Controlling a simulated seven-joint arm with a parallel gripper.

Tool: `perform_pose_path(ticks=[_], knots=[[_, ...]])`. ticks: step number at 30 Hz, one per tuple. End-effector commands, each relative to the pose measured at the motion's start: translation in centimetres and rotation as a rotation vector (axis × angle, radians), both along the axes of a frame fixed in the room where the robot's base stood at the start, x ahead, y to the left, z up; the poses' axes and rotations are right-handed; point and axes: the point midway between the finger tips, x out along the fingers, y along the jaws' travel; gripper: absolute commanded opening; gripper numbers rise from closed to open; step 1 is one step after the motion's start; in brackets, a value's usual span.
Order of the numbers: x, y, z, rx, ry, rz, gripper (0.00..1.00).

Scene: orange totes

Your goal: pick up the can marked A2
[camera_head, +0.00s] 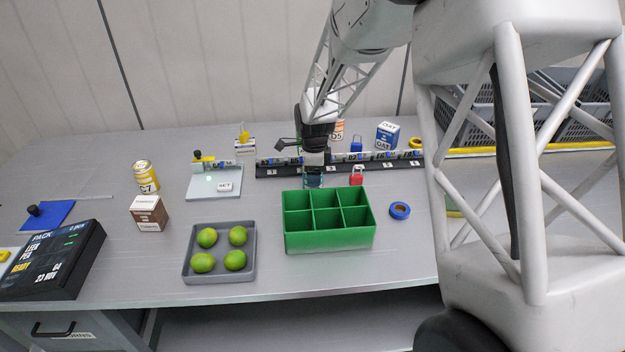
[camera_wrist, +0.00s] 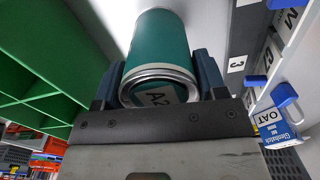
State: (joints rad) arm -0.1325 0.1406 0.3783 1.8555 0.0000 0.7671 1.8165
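The can marked A2 (camera_wrist: 160,45) is teal with a silver rim, and its A2 label shows on the end facing the wrist camera. My gripper (camera_wrist: 160,72) has one dark finger close against each side of the can, with no clear gap. In the head view my gripper (camera_head: 314,172) points down just behind the green divided bin. The teal can (camera_head: 314,182) shows below it, partly hidden by the bin's back edge. I cannot tell whether the can touches the table.
The green bin (camera_head: 330,240) has empty compartments and stands close in front. A dark labelled rail (camera_head: 265,172) runs behind. A red padlock (camera_head: 356,177) and blue tape roll (camera_head: 400,211) are to the right. A grey tray (camera_head: 219,274) holds several limes.

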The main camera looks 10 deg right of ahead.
Motion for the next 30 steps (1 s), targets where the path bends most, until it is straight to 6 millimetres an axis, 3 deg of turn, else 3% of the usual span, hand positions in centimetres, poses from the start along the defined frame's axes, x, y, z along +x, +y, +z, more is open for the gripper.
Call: perform_pose_path(ticks=[1, 7, 20, 30], knots=[[0.0, 0.0, 0.0, 0.0, 0.0, 0.0, 0.58], [0.0, 0.0, 0.1, 0.0, -0.001, 0.0, 0.29], [0.1, 0.0, 0.9, 0.001, -0.002, 0.0, 0.29], [0.1, 0.0, 5.3, 0.001, -0.004, 0.0, 0.29]])
